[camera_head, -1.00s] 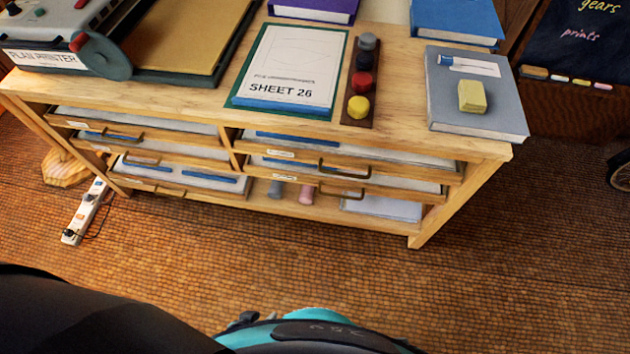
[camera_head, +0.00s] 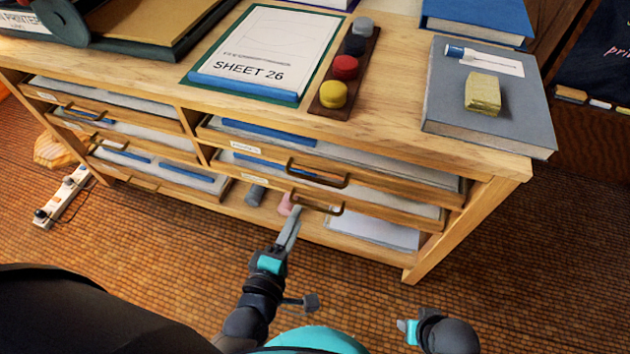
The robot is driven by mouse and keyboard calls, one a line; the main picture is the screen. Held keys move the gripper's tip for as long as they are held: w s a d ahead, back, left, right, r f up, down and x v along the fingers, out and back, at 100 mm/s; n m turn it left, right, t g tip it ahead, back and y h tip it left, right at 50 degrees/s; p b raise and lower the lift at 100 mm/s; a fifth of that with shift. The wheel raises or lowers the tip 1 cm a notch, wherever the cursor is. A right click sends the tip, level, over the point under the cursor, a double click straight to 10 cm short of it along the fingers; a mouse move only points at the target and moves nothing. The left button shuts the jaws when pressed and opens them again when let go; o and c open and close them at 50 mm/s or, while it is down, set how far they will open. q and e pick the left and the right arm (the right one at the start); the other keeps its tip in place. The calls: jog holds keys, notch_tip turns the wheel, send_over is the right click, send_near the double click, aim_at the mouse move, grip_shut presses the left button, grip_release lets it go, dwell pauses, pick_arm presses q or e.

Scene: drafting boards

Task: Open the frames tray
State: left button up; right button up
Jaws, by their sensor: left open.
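The wooden cabinet (camera_head: 470,150) has shallow trays on its right side, an upper tray (camera_head: 400,177) with a brown handle (camera_head: 318,183) and a lower tray (camera_head: 400,207) with a similar handle (camera_head: 330,211). Both look closed. Their small labels are too small to read, so I cannot tell which is the frames tray. My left gripper (camera_head: 289,232) is open and points up toward the cabinet, its fingertips near the left end of the lower handle in the picture. I cannot tell whether they touch it. My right gripper (camera_head: 408,330) shows only partly at the bottom, away from the cabinet.
A sheet pad (camera_head: 255,55), a rack of coloured knobs (camera_head: 345,70) and a grey book (camera_head: 450,110) with a yellow block (camera_head: 482,93) lie on the cabinet top. Left trays (camera_head: 120,105) are beside. A power strip (camera_head: 62,198) lies on the floor. The floor in front is clear.

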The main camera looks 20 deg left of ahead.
aim_at(315, 178)
pick_arm(q)
jog(key=shift+b+x, duration=2.45)
jog(key=shift+x, duration=4.4)
pick_arm(e)
notch_tip(315, 178, up, 10)
jog(key=w+t, duration=0.1)
jog(key=w, duration=0.1)
jog(key=shift+w+a+r+t, duration=0.15)
jog(key=shift+w+r+t, duration=0.1)
jog(key=shift+t, duration=0.15)
pick_arm(q)
grip_shut()
